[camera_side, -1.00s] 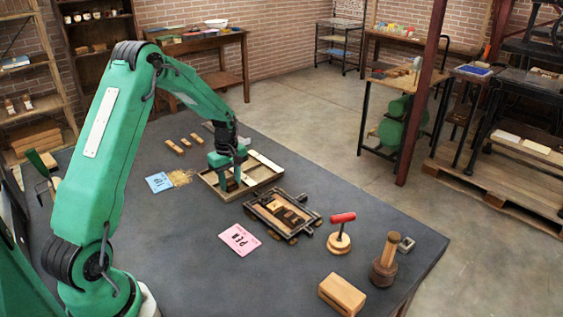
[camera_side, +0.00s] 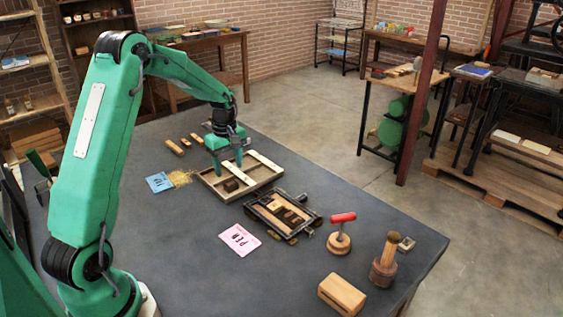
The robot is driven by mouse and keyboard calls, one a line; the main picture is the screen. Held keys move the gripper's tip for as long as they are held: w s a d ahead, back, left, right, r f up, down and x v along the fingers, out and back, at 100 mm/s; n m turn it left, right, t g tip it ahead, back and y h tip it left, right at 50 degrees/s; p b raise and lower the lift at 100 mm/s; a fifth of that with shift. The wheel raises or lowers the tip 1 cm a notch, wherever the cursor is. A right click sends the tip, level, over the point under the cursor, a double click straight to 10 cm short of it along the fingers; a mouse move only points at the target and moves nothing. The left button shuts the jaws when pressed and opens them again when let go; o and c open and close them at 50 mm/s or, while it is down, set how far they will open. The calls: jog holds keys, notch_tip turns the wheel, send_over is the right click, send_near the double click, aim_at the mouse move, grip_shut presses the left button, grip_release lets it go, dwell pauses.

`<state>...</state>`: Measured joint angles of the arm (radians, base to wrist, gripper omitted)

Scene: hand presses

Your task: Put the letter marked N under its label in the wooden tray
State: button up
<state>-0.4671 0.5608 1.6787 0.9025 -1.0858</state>
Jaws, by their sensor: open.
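The wooden tray (camera_side: 266,183) lies on the dark table, with white strips along its far side. A small dark block (camera_side: 231,185) lies inside its left part; its mark is too small to read, so I cannot tell if it is the N. My gripper (camera_side: 228,170) is open and above the tray's far left part, just behind the dark block and apart from it. A dark metal frame (camera_side: 285,232) right of the tray holds a wooden bed with several dark blocks, whose letters I cannot read.
A pink card (camera_side: 239,239) and a blue card (camera_side: 159,182) lie flat. A red-handled tool (camera_side: 340,233), a wooden mallet-like tool (camera_side: 385,262) and a wooden block (camera_side: 342,293) stand front right. Small wooden pieces (camera_side: 174,147) lie behind. The table's front middle is clear.

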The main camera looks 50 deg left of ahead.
aim_at(232, 185)
notch_tip(232, 185, up, 7)
jog(key=shift+f, duration=0.2)
dwell(0.6)
jog(key=s+d+r+m+t, duration=0.1)
jog(key=s+d+r+m, duration=0.35)
jog(key=d, duration=0.25)
jog(key=s+d+r+m+t, duration=0.2)
jog(key=s+d+r+m, duration=0.2)
jog(key=d+r, duration=0.25)
jog(key=s+d+m+t, duration=0.2)
jog(key=s+d+m, duration=0.6)
jog(key=s, duration=0.5)
jog(key=shift+d+m+t, duration=0.3)
jog(key=shift+m, duration=0.35)
